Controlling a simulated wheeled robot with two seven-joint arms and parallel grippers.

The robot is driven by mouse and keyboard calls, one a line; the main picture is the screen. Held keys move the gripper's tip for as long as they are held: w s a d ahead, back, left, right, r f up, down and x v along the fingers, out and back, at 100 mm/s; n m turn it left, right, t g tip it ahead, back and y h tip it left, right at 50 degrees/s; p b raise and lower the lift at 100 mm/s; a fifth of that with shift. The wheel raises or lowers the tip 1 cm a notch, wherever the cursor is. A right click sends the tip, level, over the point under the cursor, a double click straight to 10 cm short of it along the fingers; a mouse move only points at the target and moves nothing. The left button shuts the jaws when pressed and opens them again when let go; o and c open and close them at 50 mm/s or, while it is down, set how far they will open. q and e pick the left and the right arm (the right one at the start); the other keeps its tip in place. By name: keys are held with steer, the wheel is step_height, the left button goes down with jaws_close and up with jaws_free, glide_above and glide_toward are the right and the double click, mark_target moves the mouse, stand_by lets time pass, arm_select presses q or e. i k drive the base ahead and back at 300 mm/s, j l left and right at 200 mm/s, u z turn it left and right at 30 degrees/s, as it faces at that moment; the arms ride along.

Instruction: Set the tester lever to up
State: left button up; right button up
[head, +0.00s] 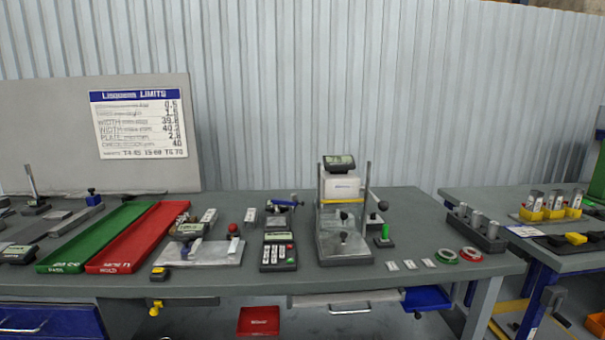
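The tester (344,186) stands on the grey bench right of the middle, an upright frame with two posts, a white head with a dark display, and a yellow crossbar. The lever's dark ball knob (382,205) shows at the tester's right side, beside the right post. The knob sits at about the height of the crossbar. The lever's rod is thin and small here, so its exact angle is hard to tell. Neither of my grippers is in view, and nothing touches the tester or its lever.
A green post on a dark base (384,236) stands close right of the tester. A dark keypad device (278,252) is to its left. Green (94,238) and red (137,240) trays lie further left. Small pale tags (410,264) and tape rolls (471,254) lie to the right.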

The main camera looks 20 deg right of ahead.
mark_target(383, 205)
steer(key=z, duration=1.3)
